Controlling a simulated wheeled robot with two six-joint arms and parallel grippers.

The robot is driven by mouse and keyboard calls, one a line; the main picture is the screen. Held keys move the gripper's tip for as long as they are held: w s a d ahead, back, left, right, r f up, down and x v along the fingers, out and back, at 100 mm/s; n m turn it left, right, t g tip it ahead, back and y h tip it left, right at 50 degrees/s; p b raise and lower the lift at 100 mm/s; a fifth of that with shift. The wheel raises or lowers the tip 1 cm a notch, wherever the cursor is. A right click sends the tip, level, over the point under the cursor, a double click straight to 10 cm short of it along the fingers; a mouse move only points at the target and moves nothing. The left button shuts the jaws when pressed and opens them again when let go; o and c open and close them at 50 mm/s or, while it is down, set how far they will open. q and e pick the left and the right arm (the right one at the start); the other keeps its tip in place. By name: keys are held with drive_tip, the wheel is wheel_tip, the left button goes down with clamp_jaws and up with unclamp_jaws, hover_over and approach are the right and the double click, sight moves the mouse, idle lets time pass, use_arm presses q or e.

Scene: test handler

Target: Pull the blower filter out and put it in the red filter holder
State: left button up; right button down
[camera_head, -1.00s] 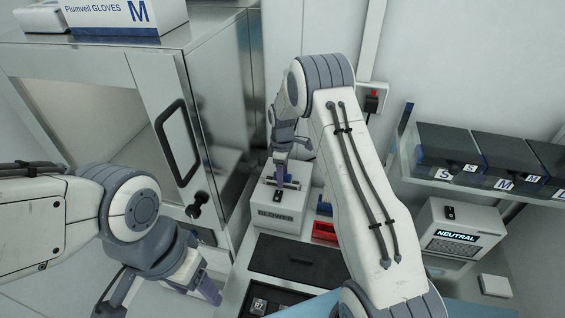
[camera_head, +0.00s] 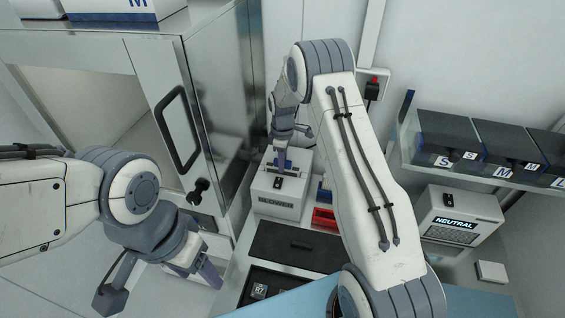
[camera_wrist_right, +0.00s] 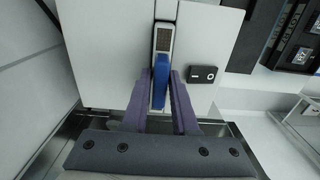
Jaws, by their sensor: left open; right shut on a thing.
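The white blower box (camera_head: 262,198), marked BLOWER, stands near the middle of the head view. My right gripper (camera_head: 281,168) is over its top. In the right wrist view, my right gripper (camera_wrist_right: 162,108) is shut on the blue handle of the blower filter (camera_wrist_right: 160,78). A grey meshed part shows beyond the handle, at the blower's white top. I cannot tell how far the filter is out of the slot. The red filter holder (camera_head: 323,218) lies right of the blower, partly hidden by my right arm. My left gripper (camera_head: 162,286) is open and empty at the lower left.
A metal cabinet (camera_head: 222,90) with a black-handled door stands left of the blower. A dark lidded tray (camera_head: 298,252) lies in front of the blower. Dark bins (camera_head: 450,138) sit on a shelf at right, above a box marked NEUTRAL (camera_head: 456,224). A blue item (camera_head: 323,193) is behind the red holder.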

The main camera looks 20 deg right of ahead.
drive_tip(key=shift+r+p, duration=0.3)
drive_tip(key=shift+r, duration=0.25)
idle(0.4)
drive_tip(key=shift+r+p, duration=2.6)
drive_tip(key=shift+r, duration=1.55)
drive_tip(key=shift+a, duration=0.1)
